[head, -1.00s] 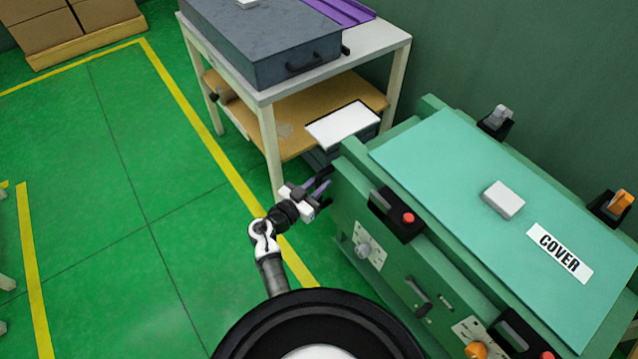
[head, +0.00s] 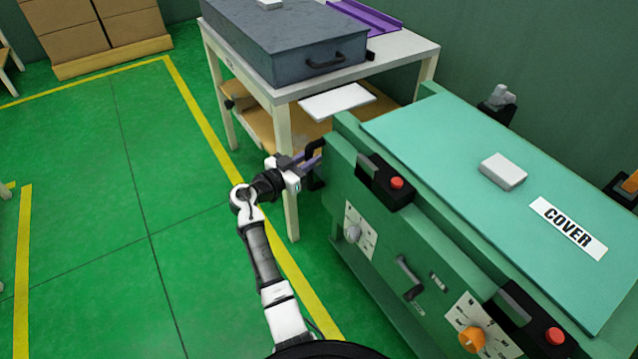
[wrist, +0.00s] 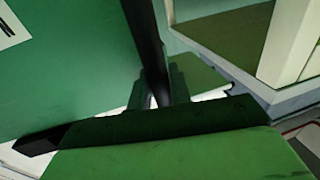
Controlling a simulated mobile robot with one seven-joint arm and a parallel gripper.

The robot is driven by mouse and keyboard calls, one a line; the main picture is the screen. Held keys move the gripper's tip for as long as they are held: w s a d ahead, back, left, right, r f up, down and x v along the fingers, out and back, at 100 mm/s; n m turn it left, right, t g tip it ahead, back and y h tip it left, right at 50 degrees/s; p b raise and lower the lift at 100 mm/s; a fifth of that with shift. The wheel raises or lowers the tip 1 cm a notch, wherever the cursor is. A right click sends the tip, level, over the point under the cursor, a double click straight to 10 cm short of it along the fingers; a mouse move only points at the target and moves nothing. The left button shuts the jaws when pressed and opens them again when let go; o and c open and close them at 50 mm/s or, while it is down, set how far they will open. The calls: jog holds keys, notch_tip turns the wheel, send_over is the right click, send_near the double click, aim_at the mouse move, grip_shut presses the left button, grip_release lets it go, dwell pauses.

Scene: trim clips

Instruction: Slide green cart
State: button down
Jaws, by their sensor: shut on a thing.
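The green cart (head: 375,225) stands at the right in the head view, with a teal cover labelled COVER (head: 568,228) on top. A black handle (head: 316,147) sticks out from its left end. My gripper (head: 309,162) is at this end, shut on the black handle. In the wrist view a dark bar (wrist: 146,45) runs down between the fingers (wrist: 154,92), beside a large green panel (wrist: 65,60). The exact contact is small and partly hidden in the head view.
A white table (head: 405,62) with a grey case (head: 300,50) stands just beyond the cart's left end. A green wall (head: 520,50) is behind the cart. The floor (head: 130,170) at left is open, with yellow lines.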

jog(key=shift+w+a+r+b, duration=0.1)
jog(key=shift+w+a+b, duration=0.8)
jog(key=shift+w+b, duration=0.25)
jog(key=c, duration=1.3)
grip_release()
jog(key=shift+w+a, duration=0.1)
jog(key=shift+c, duration=0.2)
